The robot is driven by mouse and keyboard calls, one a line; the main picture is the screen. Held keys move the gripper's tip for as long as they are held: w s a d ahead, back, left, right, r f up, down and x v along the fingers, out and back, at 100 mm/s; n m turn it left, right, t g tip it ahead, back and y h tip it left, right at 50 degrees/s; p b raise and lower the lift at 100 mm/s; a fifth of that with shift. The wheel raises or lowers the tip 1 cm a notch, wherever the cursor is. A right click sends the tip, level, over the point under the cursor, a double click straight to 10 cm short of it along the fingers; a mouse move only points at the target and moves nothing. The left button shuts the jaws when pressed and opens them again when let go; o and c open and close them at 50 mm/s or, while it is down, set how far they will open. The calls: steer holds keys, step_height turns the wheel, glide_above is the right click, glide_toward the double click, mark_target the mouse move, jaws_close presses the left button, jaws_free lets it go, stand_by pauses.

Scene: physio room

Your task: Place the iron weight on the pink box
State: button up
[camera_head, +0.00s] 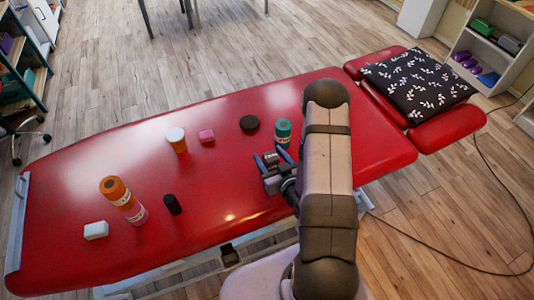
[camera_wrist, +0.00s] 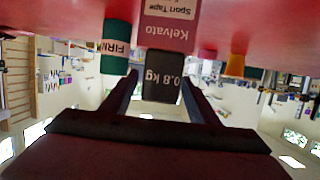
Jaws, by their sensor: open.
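The iron weight (camera_head: 271,160), a dark block marked 0.8 kg, sits between my gripper's fingers; its label shows upside down in the wrist view (camera_wrist: 162,88). The wrist picture is inverted, and in it the weight appears to rest on top of a wider pink box (camera_wrist: 168,33) marked Kelvato Sport Tape. In the head view this box is mostly hidden by the weight and my gripper. My gripper (camera_head: 269,154) is open, with one finger on each side of the weight. Whether a finger touches the weight I cannot tell.
A green cylinder (camera_head: 283,131) stands close beside my gripper. A black disc (camera_head: 249,123), a small pink block (camera_head: 206,136), an orange jar with a white lid (camera_head: 176,139), an orange bottle (camera_head: 115,190), a black cylinder (camera_head: 172,204) and a white block (camera_head: 96,230) stand on the red couch (camera_head: 230,180).

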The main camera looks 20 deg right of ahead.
mark_target(271, 158)
steer(key=shift+b+v, duration=0.45)
steer(key=shift+v, duration=2)
steer(key=shift+w+a+r+n+g, duration=0.1)
steer(key=shift+w+n+g, duration=0.05)
steer(key=shift+w+g, duration=0.3)
steer(key=shift+w+r+n+g, duration=0.15)
steer(key=shift+w+g, duration=0.2)
steer(key=shift+w, duration=0.1)
steer(key=shift+w+r+g, duration=0.1)
steer(key=shift+w+g, duration=0.1)
steer(key=shift+g, duration=0.5)
steer(key=shift+s+r+g, duration=0.1)
steer(key=shift+g, duration=0.6)
steer(key=shift+s+r+g, duration=0.35)
steer(key=shift+s+g, duration=0.1)
steer(key=shift+g, duration=0.25)
steer(key=s+a+r+g, duration=0.4)
steer(key=s, duration=0.4)
steer(key=s+a+r+g, duration=0.3)
steer(key=s+a+g, duration=0.1)
steer(key=s, duration=0.5)
steer(key=shift+a+r+g+p, duration=0.35)
steer(key=shift+a+r+g, duration=0.05)
steer(key=shift+a, duration=0.25)
